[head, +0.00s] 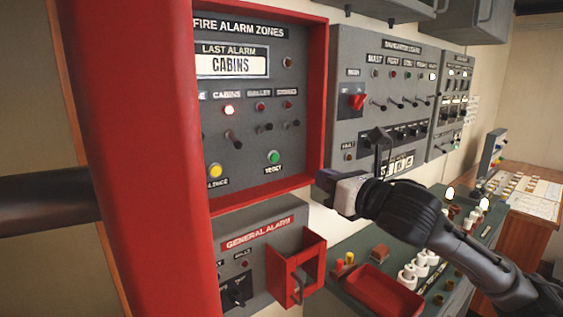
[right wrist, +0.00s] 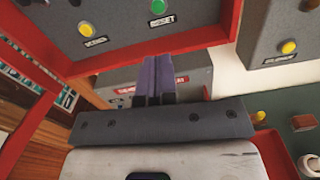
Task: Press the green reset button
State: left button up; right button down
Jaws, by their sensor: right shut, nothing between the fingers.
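The green reset button (head: 274,157) sits low on the grey fire alarm panel, above a small label. It also shows at the top edge of the right wrist view (right wrist: 158,7). My right gripper (head: 326,180) is in front of the panel's lower right corner, to the right of the button and a little lower. Its fingers (right wrist: 154,78) are shut and empty, apart from the button. They point towards the wall below the button in the wrist view. My left gripper is not in view.
A red frame (head: 317,100) surrounds the panel. Below is the general alarm box (head: 258,217) with a projecting red guard (head: 296,272). A switch panel (head: 349,45) stands right.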

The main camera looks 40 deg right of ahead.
aim_at(275, 158)
jog(key=shift+a+n, duration=0.1)
jog(key=shift+n, duration=0.5)
jog(key=w+p, duration=0.4)
jog(key=w, duration=0.8)
jog(key=shift+w+r, duration=0.1)
jog(key=shift+w, duration=0.15)
jog(key=shift+w+d+p, duration=0.2)
jog(key=shift+w+p, duration=0.2)
jog(key=shift+w, duration=0.3)
